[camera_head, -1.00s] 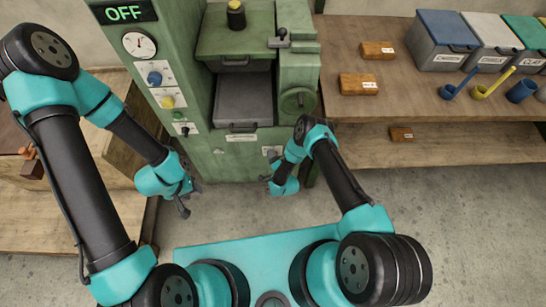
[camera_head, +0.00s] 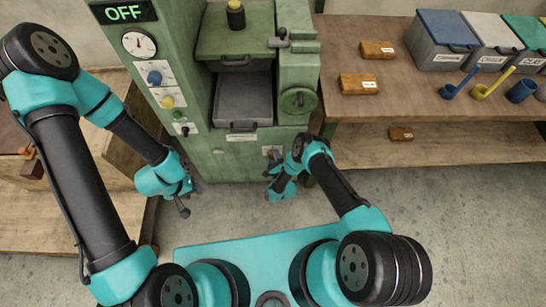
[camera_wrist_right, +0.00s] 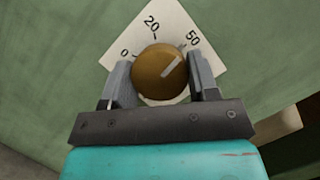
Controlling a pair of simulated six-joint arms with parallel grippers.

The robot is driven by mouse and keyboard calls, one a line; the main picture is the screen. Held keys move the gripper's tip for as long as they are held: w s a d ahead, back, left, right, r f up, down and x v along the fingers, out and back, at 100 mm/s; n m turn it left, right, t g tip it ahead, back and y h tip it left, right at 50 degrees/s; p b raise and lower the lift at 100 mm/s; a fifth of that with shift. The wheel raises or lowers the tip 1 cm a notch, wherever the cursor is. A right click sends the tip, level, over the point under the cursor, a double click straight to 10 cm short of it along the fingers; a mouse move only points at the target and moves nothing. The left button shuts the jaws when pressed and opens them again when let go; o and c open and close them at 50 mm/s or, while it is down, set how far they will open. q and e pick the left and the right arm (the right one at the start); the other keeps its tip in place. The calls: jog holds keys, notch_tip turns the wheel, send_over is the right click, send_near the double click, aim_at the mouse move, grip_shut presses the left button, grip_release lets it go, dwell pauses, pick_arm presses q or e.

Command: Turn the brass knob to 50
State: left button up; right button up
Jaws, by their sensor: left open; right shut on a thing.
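My right gripper (camera_wrist_right: 158,62) is shut on the knob, one finger on each side. In the head view my right gripper (camera_head: 274,176) is low at the green machine's front, by the plate, and the knob is too small to make out. My left gripper (camera_head: 184,203) is open and empty, in front of the machine's lower left side.
The green machine (camera_head: 195,90) shows an OFF display (camera_head: 124,12), a gauge (camera_head: 139,44), a blue knob (camera_head: 154,78) and a yellow knob (camera_head: 167,101). A wooden bench (camera_head: 430,100) with blocks and bins stands at right. Floor is clear in front.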

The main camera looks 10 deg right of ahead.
jog(key=shift+m+t+h, duration=0.3)
jog(key=shift+m, duration=0.7)
jog(key=o, duration=0.9)
